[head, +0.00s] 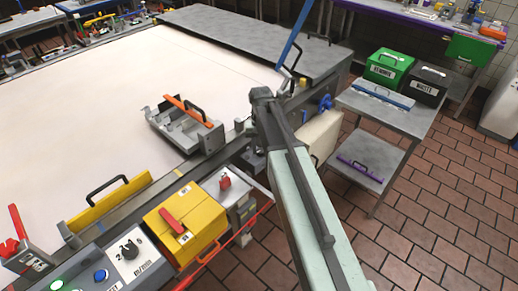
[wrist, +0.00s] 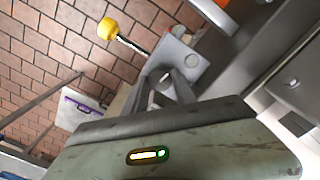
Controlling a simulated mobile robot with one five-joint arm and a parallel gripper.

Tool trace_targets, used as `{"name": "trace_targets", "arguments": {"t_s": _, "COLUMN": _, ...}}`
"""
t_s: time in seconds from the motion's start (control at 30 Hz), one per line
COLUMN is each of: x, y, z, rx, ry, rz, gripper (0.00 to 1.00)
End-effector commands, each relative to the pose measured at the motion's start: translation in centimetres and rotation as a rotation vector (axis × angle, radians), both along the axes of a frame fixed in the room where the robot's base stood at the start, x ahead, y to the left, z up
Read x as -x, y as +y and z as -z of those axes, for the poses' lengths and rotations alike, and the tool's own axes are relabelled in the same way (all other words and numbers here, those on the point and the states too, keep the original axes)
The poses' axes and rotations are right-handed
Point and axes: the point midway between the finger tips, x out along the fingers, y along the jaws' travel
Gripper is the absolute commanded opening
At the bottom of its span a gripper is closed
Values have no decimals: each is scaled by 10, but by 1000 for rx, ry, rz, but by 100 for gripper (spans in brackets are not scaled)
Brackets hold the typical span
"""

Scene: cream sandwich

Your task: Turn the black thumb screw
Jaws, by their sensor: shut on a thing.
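My gripper (wrist: 168,74) reaches up to a grey block (wrist: 190,62) with a small round hole in its face. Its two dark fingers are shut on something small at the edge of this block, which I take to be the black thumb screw. The screw itself is hidden between the fingertips, so its turn angle cannot be seen. In the head view my arm runs up from the bottom to the right edge of the white table (head: 120,85), and it hides the fingertips and the screw.
A yellow knob on a metal rod (wrist: 108,28) stands near the block. A grey bracket with an orange bar (head: 185,124) lies on the table left of my arm. A blue knob (head: 325,103) and a cart (head: 390,116) with green and black boxes are to the right. Brick floor is open there.

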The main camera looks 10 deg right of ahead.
Motion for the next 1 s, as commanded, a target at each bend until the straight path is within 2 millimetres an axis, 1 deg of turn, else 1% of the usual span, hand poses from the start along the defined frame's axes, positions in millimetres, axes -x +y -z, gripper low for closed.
{"name": "trace_targets", "arguments": {"t_s": 0.03, "x": -2, "y": -2, "z": 0, "rx": 5, "ry": -5, "rz": -42, "gripper": 0}}
{"name": "trace_targets", "arguments": {"t_s": 0.7, "x": -3, "y": 1, "z": -1, "rx": 2, "ry": -6, "rz": -676, "gripper": 0}}
{"name": "trace_targets", "arguments": {"t_s": 1.0, "x": -2, "y": 3, "z": -1, "rx": 1, "ry": -7, "rz": -913, "gripper": 0}}
